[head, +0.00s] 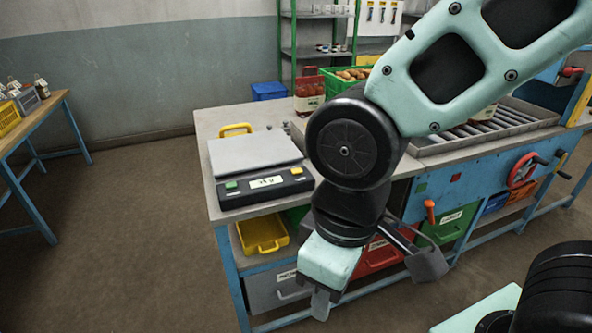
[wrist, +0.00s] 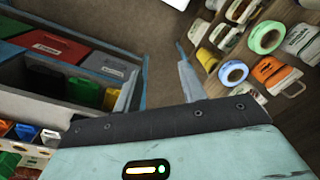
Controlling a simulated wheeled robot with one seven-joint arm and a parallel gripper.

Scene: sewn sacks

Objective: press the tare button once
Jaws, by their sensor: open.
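A bench scale stands on the left end of the workbench in the head view. It has a flat grey weighing plate (head: 255,152) and a black console (head: 265,190). The console carries a green button (head: 231,185) at its left, a lit display (head: 265,182) in the middle and a yellow button (head: 297,171) at its right. I cannot read which button is tare. My gripper (head: 321,304) hangs low in front of the bench, below and to the right of the console, pointing down. It is open and apart from the scale. The wrist view does not show the scale.
The workbench (head: 205,125) holds a roller tray (head: 500,122), a green crate of bread (head: 345,78) and a sauce-bottle carton (head: 309,92). Under it are a yellow bin (head: 262,235) and several coloured drawers. A side table (head: 40,115) stands left; floor between is clear.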

